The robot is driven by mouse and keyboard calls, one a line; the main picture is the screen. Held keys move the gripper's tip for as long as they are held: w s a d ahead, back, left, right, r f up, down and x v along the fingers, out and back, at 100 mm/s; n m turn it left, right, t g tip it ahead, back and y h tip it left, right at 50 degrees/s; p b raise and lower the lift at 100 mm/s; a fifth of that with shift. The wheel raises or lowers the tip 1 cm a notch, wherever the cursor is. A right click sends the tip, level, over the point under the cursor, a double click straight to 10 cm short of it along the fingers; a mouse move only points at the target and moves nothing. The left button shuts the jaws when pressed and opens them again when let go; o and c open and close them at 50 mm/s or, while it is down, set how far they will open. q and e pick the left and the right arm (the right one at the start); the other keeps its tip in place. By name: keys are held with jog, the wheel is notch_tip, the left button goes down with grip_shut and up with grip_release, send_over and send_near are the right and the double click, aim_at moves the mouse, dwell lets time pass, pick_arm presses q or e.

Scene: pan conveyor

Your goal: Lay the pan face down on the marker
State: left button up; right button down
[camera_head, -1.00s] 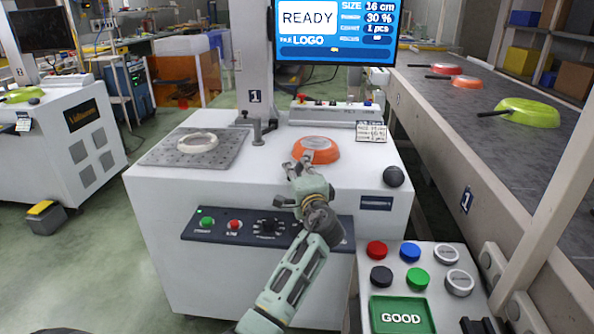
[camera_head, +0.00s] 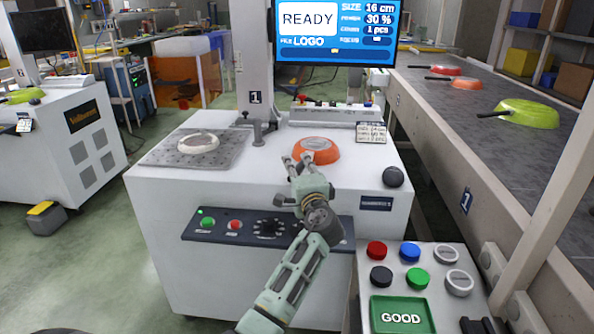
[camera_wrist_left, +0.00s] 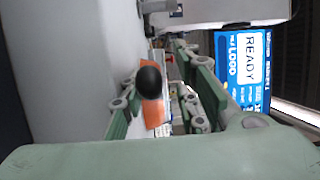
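An orange pan (camera_head: 317,150) lies face down on the white top of the marking machine (camera_head: 150,188). A white ring (camera_head: 197,143) sits on the machine's grey perforated plate (camera_head: 165,157), left of the pan. My left gripper (camera_head: 298,160) is at the pan's near side, fingers apart. In the left wrist view, the orange pan (camera_wrist_left: 153,112) shows between the fingers, with a round black shape (camera_wrist_left: 150,83), apparently the handle end-on, in front of it. Gaps show beside this shape. The head view hides the handle behind my gripper. My right gripper is not seen.
A small post (camera_head: 258,132) stands between plate and pan. A small sign (camera_head: 371,132) and a black knob (camera_head: 392,176) are to the pan's right. A conveyor (camera_head: 440,100) with red, orange and green pans runs along the right. A button panel (camera_head: 440,300) is at lower right.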

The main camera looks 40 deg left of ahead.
pick_arm(q)
jog(key=shift+f, duration=0.85)
jog(key=shift+s+d, duration=0.2)
jog(key=shift+d, duration=0.1)
jog(key=v, duration=0.7)
jog(key=r+v, duration=0.1)
jog(key=v, duration=0.3)
jog(key=shift+s+d+r, duration=0.1)
jog(key=shift+d, duration=0.05)
